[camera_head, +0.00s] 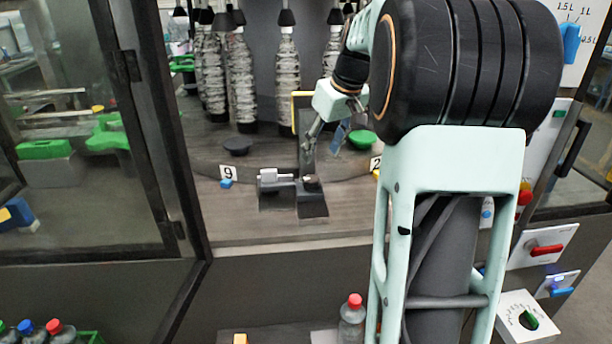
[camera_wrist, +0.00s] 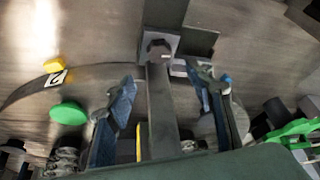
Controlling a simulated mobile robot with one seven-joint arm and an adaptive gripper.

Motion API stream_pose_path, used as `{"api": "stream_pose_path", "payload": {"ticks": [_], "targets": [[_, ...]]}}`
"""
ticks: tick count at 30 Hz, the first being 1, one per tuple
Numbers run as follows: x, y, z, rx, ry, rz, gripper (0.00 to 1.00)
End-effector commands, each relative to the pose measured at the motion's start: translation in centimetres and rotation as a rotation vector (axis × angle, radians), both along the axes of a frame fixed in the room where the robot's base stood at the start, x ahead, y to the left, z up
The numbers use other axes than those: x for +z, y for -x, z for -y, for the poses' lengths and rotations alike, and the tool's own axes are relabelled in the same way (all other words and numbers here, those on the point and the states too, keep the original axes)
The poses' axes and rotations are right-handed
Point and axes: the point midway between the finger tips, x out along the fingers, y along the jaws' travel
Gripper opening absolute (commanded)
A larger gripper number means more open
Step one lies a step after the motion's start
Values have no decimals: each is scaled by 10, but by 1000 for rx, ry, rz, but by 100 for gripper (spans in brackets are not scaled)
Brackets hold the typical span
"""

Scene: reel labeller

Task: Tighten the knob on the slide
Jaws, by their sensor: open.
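The slide (camera_head: 311,206) is a dark grey bracket on the machine's floor, with a pale cylinder (camera_head: 275,176) on its left and an upright post (camera_head: 302,150). A small dark knob (camera_head: 312,183) sits low at the post's right. In the wrist view, a dark knob (camera_wrist: 158,49) shows on a grey block, beyond my fingertips. My gripper (camera_head: 327,137) is above the knob in the head view, pointing down. In the wrist view my gripper (camera_wrist: 162,80) is open and holds nothing. Its blue-padded fingers are on either side of the post, with the knob ahead of them.
A green disc (camera_head: 362,139) lies behind on the right and a dark disc (camera_head: 237,146) behind on the left. Wrapped bottles (camera_head: 241,80) hang at the back. A number 9 plate (camera_head: 228,171) and a blue block (camera_head: 226,184) are left of the slide. The floor in front is clear.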

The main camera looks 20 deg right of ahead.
Motion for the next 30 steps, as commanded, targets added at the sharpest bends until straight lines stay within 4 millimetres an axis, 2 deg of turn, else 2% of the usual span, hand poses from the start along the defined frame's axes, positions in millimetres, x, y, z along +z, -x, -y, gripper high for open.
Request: {"api": "stream_pose_path", "payload": {"ticks": [12,18,30], "targets": [[-66,-26,-6,1,-2,-5,49],[-90,-36,-7,0,0,-4,49],[-97,-40,-8,0,0,-2,49]]}}
